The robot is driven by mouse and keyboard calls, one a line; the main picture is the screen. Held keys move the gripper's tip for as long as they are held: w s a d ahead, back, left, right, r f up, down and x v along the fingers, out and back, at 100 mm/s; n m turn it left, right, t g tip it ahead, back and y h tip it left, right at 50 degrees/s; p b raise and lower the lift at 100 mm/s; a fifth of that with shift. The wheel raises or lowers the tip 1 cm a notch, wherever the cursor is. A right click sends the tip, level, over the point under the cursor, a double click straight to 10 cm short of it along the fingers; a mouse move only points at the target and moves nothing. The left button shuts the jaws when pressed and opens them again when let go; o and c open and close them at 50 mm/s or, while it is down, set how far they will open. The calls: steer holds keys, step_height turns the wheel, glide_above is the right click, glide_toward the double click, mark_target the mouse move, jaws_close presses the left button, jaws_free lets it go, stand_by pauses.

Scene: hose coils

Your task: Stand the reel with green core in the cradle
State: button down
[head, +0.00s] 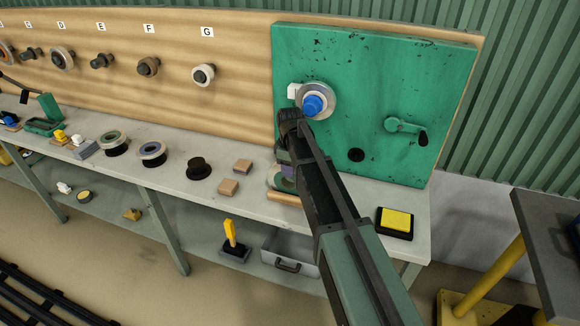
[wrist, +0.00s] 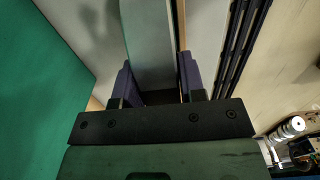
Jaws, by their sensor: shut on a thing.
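My gripper (head: 286,168) is low over the right part of the bench, seen partly behind my own arm. In the wrist view its purple-padded fingers (wrist: 158,88) are shut on a pale grey-green reel (wrist: 148,40), seen edge-on between them. In the head view only part of this held reel (head: 280,182) shows, upright beside the arm, and its core is mostly hidden. A wooden bar (head: 284,198), which looks like part of the cradle, is just below it. I cannot tell whether the reel touches it.
Two wooden blocks (head: 243,166) and a black hat-shaped piece (head: 199,169) lie to the left on the bench, with flat reels (head: 152,154) further left. A green panel (head: 374,100) with a blue-centred knob stands behind. A yellow-topped pad (head: 396,222) is at right.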

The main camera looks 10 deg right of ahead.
steer(key=c, duration=0.6)
jaws_free()
steer(key=shift+r, duration=0.15)
stand_by(0.4)
steer(key=shift+r+p, duration=3.4)
steer(key=shift+p, duration=0.15)
step_height(320, 180, up, 11)
steer(key=p, duration=1.1)
steer(key=shift+f, duration=0.1)
